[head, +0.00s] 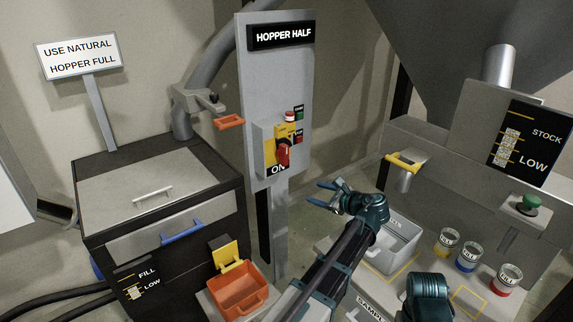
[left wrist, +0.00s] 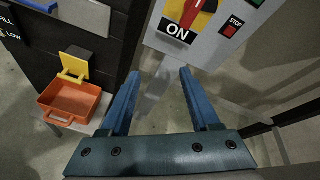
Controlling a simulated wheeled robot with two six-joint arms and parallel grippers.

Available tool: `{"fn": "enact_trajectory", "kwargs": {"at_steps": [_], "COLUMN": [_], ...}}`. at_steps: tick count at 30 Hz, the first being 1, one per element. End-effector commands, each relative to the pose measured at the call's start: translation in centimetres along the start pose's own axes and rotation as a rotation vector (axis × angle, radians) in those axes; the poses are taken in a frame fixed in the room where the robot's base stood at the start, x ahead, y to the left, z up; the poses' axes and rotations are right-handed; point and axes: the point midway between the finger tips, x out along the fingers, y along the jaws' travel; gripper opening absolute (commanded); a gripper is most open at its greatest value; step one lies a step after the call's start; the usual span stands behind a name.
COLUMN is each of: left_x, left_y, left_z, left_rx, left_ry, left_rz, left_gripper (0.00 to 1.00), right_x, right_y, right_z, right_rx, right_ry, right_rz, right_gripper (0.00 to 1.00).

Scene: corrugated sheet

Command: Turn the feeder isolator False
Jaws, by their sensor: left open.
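The feeder isolator has a red handle (head: 283,153) on a yellow plate (head: 269,150), on the grey panel post under the "HOPPER HALF" sign. The handle stands roughly vertical, with the "ON" label (head: 277,170) just below it. In the left wrist view the red handle (left wrist: 197,12) is cut by the top edge, above the "ON" label (left wrist: 177,31). My left gripper (head: 326,187) is open and empty, below and right of the isolator, apart from it. Its two blue fingers (left wrist: 160,75) are spread in the left wrist view. My right gripper's fingers do not show.
A red stop button (head: 298,135) sits right of the isolator. An orange handle (head: 229,122) juts out left of the post. An orange bin (head: 238,292) stands low left. A grey tray (head: 400,240) and several tins stand at right.

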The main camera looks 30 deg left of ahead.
Motion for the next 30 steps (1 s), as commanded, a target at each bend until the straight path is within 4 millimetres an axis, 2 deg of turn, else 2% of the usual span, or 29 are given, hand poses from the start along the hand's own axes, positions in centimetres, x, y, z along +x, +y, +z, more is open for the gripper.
{"fn": "enact_trajectory", "kwargs": {"at_steps": [1, 3, 6, 9, 16, 20, 30], "left_x": [2.1, 3.5, 4.7, 5.3, 5.5, 6.7, 13.1], "left_y": [-1.7, -3.4, -5.2, -6.1, -6.5, -6.8, -8.0], "left_z": [0.1, 1.4, 2.9, 3.7, 4.3, 4.6, 6.6], "left_rx": [0.103, 0.236, 0.378, 0.461, 0.497, 0.495, 0.493], "left_ry": [-0.076, -0.168, -0.268, -0.324, -0.349, -0.348, -0.347], "left_rz": [-0.032, -0.065, -0.089, -0.097, -0.098, -0.098, -0.097], "left_gripper": [0.62, 0.62, 0.62, 0.62, 0.62, 0.62, 0.62], "right_x": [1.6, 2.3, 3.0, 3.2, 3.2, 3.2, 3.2], "right_y": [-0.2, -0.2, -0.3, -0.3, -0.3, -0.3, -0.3], "right_z": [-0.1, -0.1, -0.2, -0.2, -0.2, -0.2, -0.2], "right_rx": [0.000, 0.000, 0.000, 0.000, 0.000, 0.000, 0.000], "right_ry": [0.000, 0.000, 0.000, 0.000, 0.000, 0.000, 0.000], "right_rz": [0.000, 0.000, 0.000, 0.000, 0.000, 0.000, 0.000], "right_gripper": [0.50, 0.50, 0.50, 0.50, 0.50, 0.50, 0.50]}}
